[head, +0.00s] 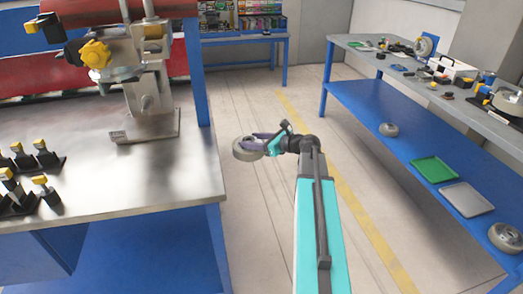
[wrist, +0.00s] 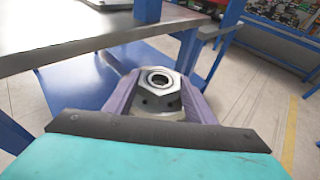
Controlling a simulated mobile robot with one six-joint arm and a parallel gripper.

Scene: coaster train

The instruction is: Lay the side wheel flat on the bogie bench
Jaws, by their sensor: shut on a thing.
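My gripper (head: 262,147) is shut on a grey side wheel (head: 246,151), held in the air over the gap between the benches. The wheel's round face points mostly upward in the head view. In the wrist view its metal hub (wrist: 158,83) sits between my purple fingers; much of its rim is hidden. The steel-topped bench (head: 160,175) at left, probably the bogie bench, carries a metal assembly (head: 147,80) with a yellow wheel (head: 96,55). The wheel is apart from this bench, right of its edge.
Black clamps with yellow tips (head: 40,160) stand on the left bench. Its front right top is bare. The right-hand bench (head: 385,85) holds parts; its blue lower shelf carries wheels, a green tray (head: 434,170) and a grey tray (head: 466,198). Open floor lies between.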

